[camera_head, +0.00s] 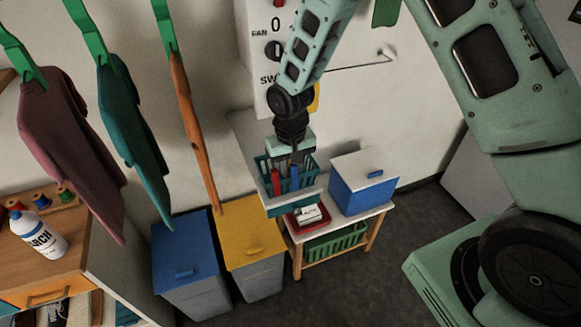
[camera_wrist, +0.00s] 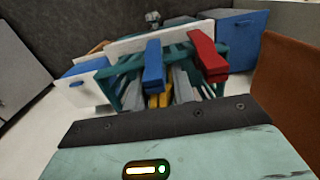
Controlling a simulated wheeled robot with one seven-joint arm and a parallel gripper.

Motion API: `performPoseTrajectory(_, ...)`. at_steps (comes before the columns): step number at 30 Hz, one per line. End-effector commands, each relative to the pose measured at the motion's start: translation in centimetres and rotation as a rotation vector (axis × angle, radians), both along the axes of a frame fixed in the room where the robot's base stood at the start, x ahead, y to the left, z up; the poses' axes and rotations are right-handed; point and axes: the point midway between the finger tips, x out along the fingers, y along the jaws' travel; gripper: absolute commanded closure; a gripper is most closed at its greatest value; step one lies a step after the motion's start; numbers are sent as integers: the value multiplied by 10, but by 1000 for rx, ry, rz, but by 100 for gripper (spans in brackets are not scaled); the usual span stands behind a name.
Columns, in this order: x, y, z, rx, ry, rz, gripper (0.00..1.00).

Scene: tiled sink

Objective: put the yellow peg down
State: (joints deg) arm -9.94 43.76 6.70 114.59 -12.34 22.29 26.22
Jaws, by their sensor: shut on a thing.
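My gripper (camera_head: 290,160) points down into a teal slatted basket (camera_head: 308,168). In the wrist view, its grey fingers sit inside the basket (camera_wrist: 111,92), closed on the yellow peg (camera_wrist: 158,99), of which only a short part shows. In the head view I cannot make out the yellow peg. A blue peg (camera_head: 294,178) and a red peg (camera_head: 276,183) stand at the basket's near side, with the blue peg (camera_wrist: 154,64) and the red peg (camera_wrist: 207,57) on its rim in the wrist view. Whether the yellow peg touches the basket floor is hidden.
A small table (camera_head: 379,209) holds a blue box with a white lid (camera_head: 364,187) and a red tray (camera_head: 292,222), with a green crate (camera_head: 335,243) below. A blue bin (camera_head: 185,262) and yellow-lidded bin (camera_head: 247,240) stand left. Clothes (camera_head: 128,130) hang from green clips.

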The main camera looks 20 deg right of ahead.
Motion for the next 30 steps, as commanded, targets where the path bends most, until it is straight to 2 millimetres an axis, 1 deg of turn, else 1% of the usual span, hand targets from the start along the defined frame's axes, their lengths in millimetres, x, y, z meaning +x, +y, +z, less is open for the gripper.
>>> performPoseTrajectory(7, 0, 0, -8, 0, 0, -1, 96)
performPoseTrajectory(8, 0, 0, -8, 0, 0, -1, 72)
performPoseTrajectory(9, 0, 0, -7, 0, 0, -1, 60)
performPoseTrajectory(10, 0, 0, -7, 0, 0, -1, 53)
performPoseTrajectory(20, 0, 0, -4, 0, 0, 0, 53)
performPoseTrajectory(24, 0, 0, 9, 0, -1, 1, 53)
performPoseTrajectory(26, 1, 0, 11, 1, -5, 0, 53)
performPoseTrajectory(29, 1, 0, 27, 1, -6, -2, 53)
performPoseTrajectory(30, 2, 0, 35, 1, -8, -1, 53)
